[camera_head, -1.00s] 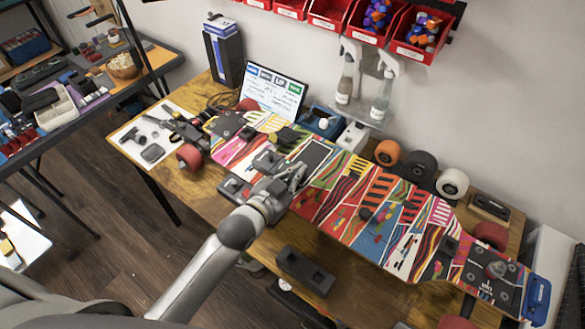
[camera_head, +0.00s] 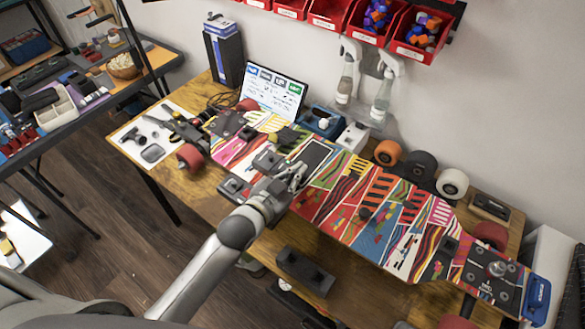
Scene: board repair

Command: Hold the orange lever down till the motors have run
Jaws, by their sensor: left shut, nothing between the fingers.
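My left gripper (camera_head: 298,172) is shut and empty, with its tips low over the left part of the colourful patterned skateboard (camera_head: 345,205). I cannot tell whether the tips touch anything. No orange lever can be made out; the gripper and wrist cover that part of the board. Dark block-like parts (camera_head: 268,160) sit just left of the gripper. The board lies upright on its wheels, with a red wheel (camera_head: 190,156) at the left end. My right gripper is not in view.
The board rests on a wooden workbench (camera_head: 205,195). Behind it stand a lit screen (camera_head: 275,90), a blue device (camera_head: 322,123), loose wheels (camera_head: 421,166) and spray bottles (camera_head: 383,95). A black holder (camera_head: 305,270) lies on the front edge.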

